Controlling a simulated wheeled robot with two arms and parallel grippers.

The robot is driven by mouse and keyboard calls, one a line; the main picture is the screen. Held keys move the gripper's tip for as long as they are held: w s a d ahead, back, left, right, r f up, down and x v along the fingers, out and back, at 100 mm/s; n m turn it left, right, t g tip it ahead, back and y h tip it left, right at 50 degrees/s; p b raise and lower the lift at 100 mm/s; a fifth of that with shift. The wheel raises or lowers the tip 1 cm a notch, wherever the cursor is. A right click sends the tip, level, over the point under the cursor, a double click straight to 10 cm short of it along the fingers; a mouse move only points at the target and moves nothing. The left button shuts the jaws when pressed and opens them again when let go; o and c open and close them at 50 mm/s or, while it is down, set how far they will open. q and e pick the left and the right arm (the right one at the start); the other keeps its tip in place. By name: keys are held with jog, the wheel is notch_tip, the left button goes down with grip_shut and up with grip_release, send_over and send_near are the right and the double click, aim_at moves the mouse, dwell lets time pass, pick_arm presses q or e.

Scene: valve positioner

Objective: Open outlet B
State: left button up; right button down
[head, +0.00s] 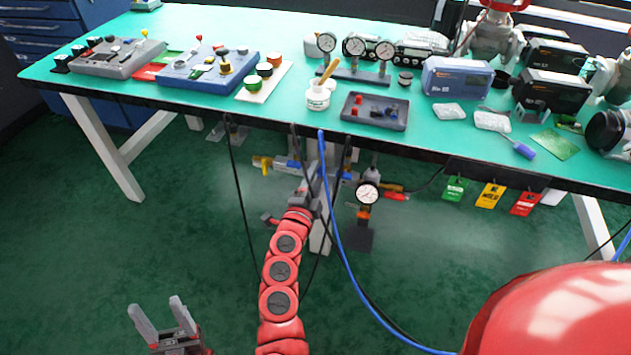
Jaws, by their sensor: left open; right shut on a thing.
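A pipe and valve assembly hangs under the table, with a yellow-handled valve (263,162) on its left and a red-handled valve (397,195) on its right. A round pressure gauge (368,193) sits on it, right of the middle post. My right gripper (312,178) is at the middle of this assembly, shut on a part of it. The part is small and largely hidden by the gripper and hoses. No label reading outlet B can be made out. My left gripper (156,305) is open and empty at lower left, above the green floor, away from the assembly.
Black hoses and a blue hose (333,220) hang close around my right arm. The green table (205,105) above carries control boxes, gauges and instruments. Green, yellow and red tags (489,195) hang from its front edge. The floor at left is clear.

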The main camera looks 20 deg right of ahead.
jog(key=shift+f+m+b, duration=0.15)
jog(key=shift+m+b, duration=0.75)
jog(key=shift+m, duration=0.5)
jog(key=c, duration=0.6)
grip_release()
jog(key=p+v, duration=0.2)
jog(key=v, duration=1.5)
jog(key=shift+s+a, duration=0.2)
